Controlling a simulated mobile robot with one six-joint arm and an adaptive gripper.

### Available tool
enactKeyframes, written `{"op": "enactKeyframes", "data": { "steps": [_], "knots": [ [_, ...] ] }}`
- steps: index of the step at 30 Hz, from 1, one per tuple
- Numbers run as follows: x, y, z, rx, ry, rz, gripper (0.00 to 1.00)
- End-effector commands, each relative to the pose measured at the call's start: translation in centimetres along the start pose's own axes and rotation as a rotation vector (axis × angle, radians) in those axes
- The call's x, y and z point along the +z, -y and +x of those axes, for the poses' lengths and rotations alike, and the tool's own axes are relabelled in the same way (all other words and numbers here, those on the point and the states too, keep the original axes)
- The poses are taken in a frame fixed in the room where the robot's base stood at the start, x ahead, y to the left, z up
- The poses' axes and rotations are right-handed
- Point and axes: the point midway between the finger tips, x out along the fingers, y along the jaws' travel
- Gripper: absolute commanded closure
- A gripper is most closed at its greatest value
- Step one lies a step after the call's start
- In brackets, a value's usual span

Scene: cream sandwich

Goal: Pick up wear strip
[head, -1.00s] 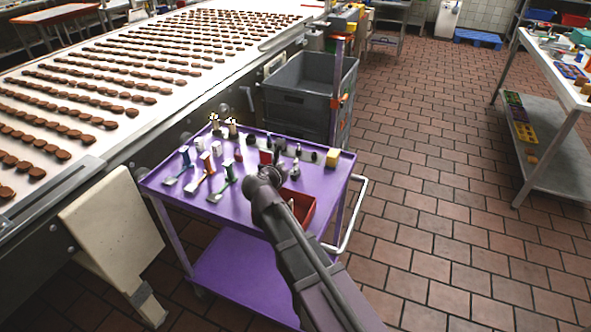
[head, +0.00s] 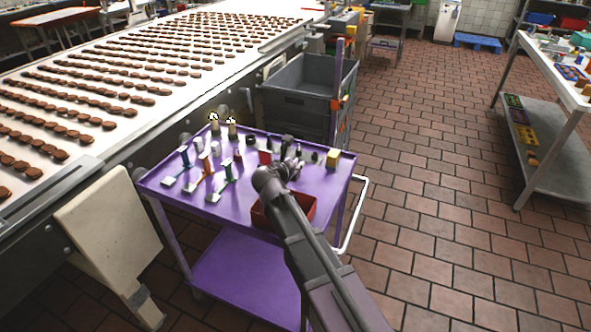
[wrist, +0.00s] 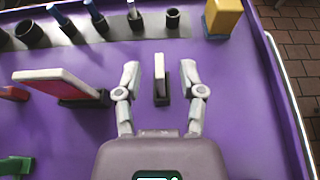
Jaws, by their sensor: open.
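A thin white strip (wrist: 159,67), which looks like the wear strip, stands upright in a small black holder (wrist: 161,95) on the purple cart top in the wrist view. My gripper (wrist: 160,78) is open, with one finger on each side of the strip and visible gaps on both sides. In the head view my gripper (head: 290,163) is over the far right part of the cart top (head: 325,180). The strip cannot be made out there behind my gripper.
Left of the strip stands a red plate with a white edge (wrist: 62,85) in a black holder. Black cups (wrist: 173,18) and a yellow block (wrist: 222,18) line the far side. A red bin (head: 309,207) sits beside my arm. Scrapers (head: 222,182) stand at left.

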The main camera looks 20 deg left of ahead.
Motion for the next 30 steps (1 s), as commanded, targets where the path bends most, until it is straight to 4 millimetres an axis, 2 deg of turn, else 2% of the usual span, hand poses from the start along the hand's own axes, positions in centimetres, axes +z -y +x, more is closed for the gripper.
{"op": "enactKeyframes", "data": {
  "steps": [6, 7, 9, 12, 30],
  "knots": [
    [0.0, 0.0, -0.01, 0.0, 0.0, 0.0, 0.49],
    [0.0, 0.0, -0.01, 0.0, 0.0, 0.0, 0.54],
    [0.0, 0.01, -0.01, 0.0, 0.0, 0.0, 0.75],
    [0.0, 0.01, 0.0, 0.0, 0.0, 0.0, 1.0],
    [0.42, 0.04, -0.15, -0.001, 0.0, 0.0, 1.0]
  ]
}}
